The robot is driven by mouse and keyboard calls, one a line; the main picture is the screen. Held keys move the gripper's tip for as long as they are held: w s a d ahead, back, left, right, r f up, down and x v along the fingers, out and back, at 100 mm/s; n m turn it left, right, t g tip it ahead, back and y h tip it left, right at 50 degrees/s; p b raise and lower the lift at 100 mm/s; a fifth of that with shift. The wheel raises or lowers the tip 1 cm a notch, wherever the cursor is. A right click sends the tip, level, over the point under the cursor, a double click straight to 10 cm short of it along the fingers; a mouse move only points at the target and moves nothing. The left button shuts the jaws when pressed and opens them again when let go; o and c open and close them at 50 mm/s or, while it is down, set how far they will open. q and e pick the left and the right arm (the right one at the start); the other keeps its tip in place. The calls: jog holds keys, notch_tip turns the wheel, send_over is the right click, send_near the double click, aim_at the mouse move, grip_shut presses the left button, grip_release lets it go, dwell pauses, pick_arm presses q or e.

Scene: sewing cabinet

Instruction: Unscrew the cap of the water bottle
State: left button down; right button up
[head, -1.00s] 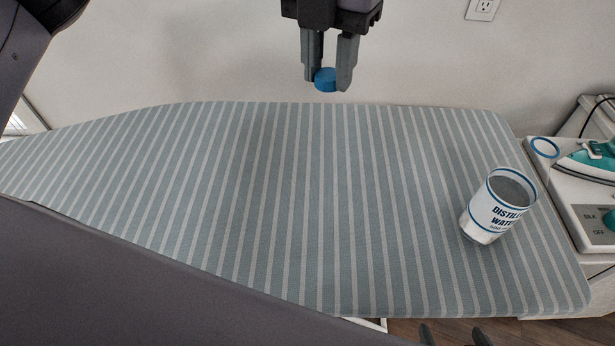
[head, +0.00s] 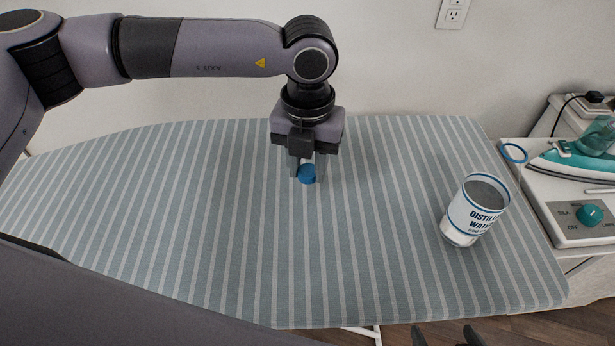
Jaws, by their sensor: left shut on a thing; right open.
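My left gripper (head: 308,172) is shut on a round blue cap (head: 307,174), over the back middle of the ironing board. I cannot tell whether the cap touches the cloth. The water bottle (head: 474,210), a white cylinder with blue bands and "DISTILLED WATER" lettering, stands on the right part of the board. Its top shows grey and uncapped, and the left gripper is well to its left. The tips of my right gripper (head: 447,336) show at the bottom edge, open and empty, in front of the board.
The striped ironing board (head: 200,220) is otherwise clear. On the right a white stand (head: 548,200) carries a teal iron (head: 575,165), a blue ring (head: 514,152) and a panel with a teal knob (head: 590,215). A wall with an outlet (head: 453,14) is behind.

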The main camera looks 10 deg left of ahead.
aim_at(308, 194)
pick_arm(q)
jog(key=shift+f, duration=2.25)
jog(key=shift+f, duration=0.2)
jog(key=c, duration=0.8)
grip_release()
jog(key=shift+r, duration=0.1)
notch_tip(308, 194, up, 12)
jog(key=shift+r+b, duration=0.15)
jog(key=shift+b, duration=0.2)
